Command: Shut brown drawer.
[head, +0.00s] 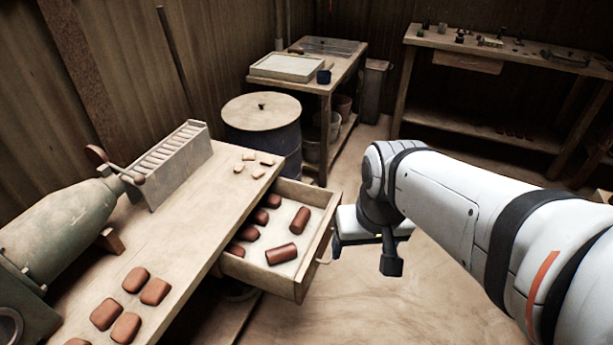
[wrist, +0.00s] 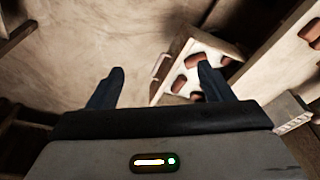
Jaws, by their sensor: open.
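The brown wooden drawer (head: 290,286) stands pulled out from under the workbench in the head view. Several red-brown clay pieces lie on its pale floor. Its front has a small handle (head: 324,258) on the right. My gripper (head: 365,252) is just to the right of the drawer front, apparently apart from it; my arm hides part of it. In the wrist view my gripper (wrist: 160,82) has its two dark fingers spread with nothing held. The drawer (wrist: 187,62) shows there behind the right finger, and its handle (wrist: 160,66) appears between the fingers.
The workbench (head: 190,240) holds a green press machine (head: 65,225), a grey slotted rack (head: 172,165) and several clay pieces. A lidded blue barrel (head: 262,125) stands behind the drawer. Tables line the back. The floor (head: 400,310) right of the drawer is clear.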

